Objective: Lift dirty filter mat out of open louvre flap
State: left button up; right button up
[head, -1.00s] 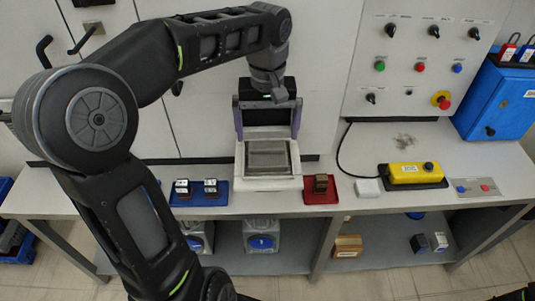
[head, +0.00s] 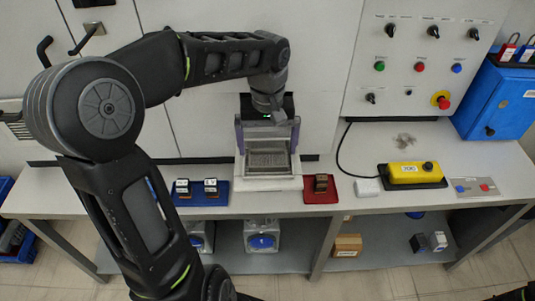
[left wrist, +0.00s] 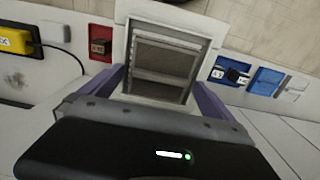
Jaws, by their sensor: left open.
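The louvre unit with its pale open frame (head: 268,184) stands on the bench at centre, and its frame (left wrist: 133,48) fills the upper middle of the left wrist view. The dirty grey filter mat (head: 268,160) lies inside the frame; it also shows in the left wrist view (left wrist: 166,57). My left gripper (head: 267,150) is open, with its two lilac fingers spread on either side of the frame and mat. In the left wrist view its fingers (left wrist: 163,82) flank the frame. I cannot tell whether they touch it. My right gripper is not in view.
A blue tray (head: 218,202) with small blocks stands left of the unit, and a red tray (head: 320,197) with a brown block stands right. A yellow control box (head: 412,173) lies farther right. The wall panel (head: 410,55) rises behind the bench.

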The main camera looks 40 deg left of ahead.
aim_at(267, 148)
pick_arm(q)
jog(key=shift+c, duration=0.3)
jog(key=c, duration=1.2)
jog(key=shift+r, duration=0.1)
notch_tip(267, 148, up, 6)
jog(key=shift+w+r, duration=0.1)
notch_tip(267, 148, up, 4)
jog(key=shift+f+p, duration=0.15)
jog(key=shift+p, duration=0.8)
